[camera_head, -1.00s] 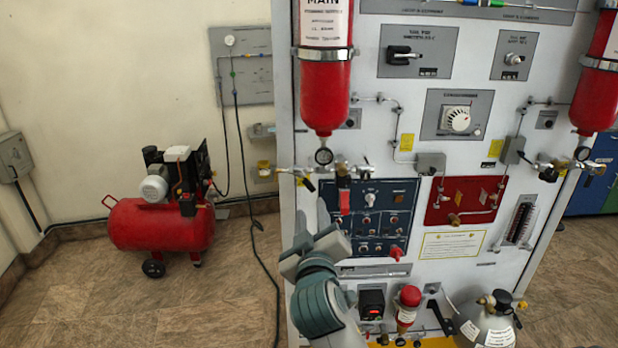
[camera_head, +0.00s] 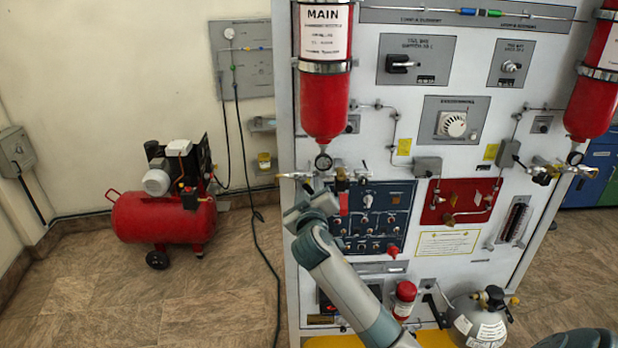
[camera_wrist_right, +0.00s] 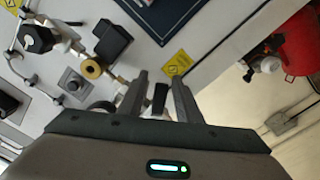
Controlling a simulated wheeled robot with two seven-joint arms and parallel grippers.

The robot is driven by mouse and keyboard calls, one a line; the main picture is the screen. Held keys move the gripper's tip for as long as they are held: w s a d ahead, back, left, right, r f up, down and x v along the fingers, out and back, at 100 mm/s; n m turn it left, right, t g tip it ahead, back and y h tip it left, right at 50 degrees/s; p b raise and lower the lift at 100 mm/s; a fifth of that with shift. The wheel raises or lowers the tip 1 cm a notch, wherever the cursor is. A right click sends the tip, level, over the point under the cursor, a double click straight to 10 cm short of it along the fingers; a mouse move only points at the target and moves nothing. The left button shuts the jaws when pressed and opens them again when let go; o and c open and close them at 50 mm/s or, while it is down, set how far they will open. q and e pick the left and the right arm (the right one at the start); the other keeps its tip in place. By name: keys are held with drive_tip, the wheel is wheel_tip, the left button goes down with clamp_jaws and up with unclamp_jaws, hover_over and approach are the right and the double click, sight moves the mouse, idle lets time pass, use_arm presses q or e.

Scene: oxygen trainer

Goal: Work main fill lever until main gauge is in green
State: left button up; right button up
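The red MAIN cylinder (camera_head: 324,105) hangs at the panel's upper left. The small round main gauge (camera_head: 323,162) sits just below it; its needle and green zone are too small to read. My right gripper (camera_head: 312,191) is raised to the brass valve line (camera_head: 292,175) under this gauge and hides part of it. In the right wrist view, its two fingers (camera_wrist_right: 163,95) are apart, with a dark lever-like piece (camera_wrist_right: 160,98) between them and gaps visible beside it. I cannot tell whether a finger touches it. My left gripper is not in view.
A blue switch panel (camera_head: 375,215) and a red panel (camera_head: 463,200) are close to the right of my right gripper. A second red cylinder (camera_head: 590,105) hangs at right. A red compressor (camera_head: 165,217) stands on open floor at left. A grey cylinder (camera_head: 478,320) stands low at right.

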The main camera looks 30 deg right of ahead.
drive_tip(key=shift+w+d, duration=0.2)
drive_tip(key=shift+w, duration=0.15)
clamp_jaws()
drive_tip(key=shift+f, duration=0.1)
